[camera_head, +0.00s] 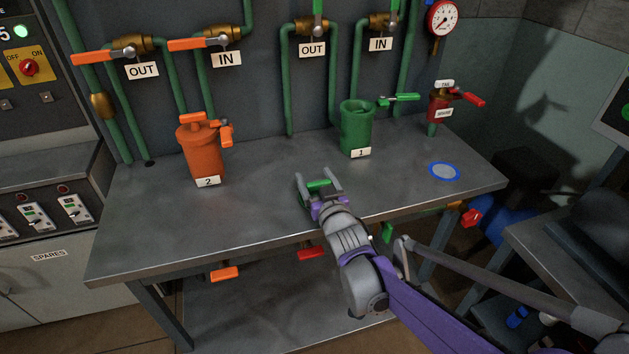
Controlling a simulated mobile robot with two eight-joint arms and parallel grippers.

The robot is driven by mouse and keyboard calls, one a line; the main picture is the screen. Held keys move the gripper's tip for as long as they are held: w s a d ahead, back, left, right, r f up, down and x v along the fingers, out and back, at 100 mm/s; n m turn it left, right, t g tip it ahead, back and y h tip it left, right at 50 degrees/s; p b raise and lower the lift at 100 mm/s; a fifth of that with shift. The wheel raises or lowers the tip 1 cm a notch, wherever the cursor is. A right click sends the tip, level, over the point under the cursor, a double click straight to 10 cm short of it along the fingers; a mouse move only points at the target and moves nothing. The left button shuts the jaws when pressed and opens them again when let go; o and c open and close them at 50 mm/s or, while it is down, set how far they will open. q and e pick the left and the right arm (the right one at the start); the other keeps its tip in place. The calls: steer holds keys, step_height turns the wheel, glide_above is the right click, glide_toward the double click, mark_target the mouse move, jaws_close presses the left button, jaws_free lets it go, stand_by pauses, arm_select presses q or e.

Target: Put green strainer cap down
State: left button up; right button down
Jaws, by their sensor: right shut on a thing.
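My right gripper (318,180) reaches in from the lower right, over the front middle of the metal table (260,215). It is shut on the green strainer cap (318,187), of which only a small green part shows between the fingers. I cannot tell whether the cap touches the tabletop. The green strainer body (356,132), labelled 1, stands farther back and to the right with its top uncovered. My left gripper is not in view.
A capped orange strainer (202,152), labelled 2, stands on the left of the table. A blue-rimmed disc (445,171) lies at the right. A small red valve unit (440,108) is at the back right. The tabletop between the strainers is clear.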

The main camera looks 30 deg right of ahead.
steer(key=shift+s+r, duration=0.1)
steer(key=shift+r, duration=0.05)
jaws_free()
steer(key=shift+f, duration=0.2)
steer(key=shift+r, duration=0.25)
steer(key=p+v, duration=0.3)
steer(key=v, duration=0.9)
steer(key=shift+a+f, duration=0.1)
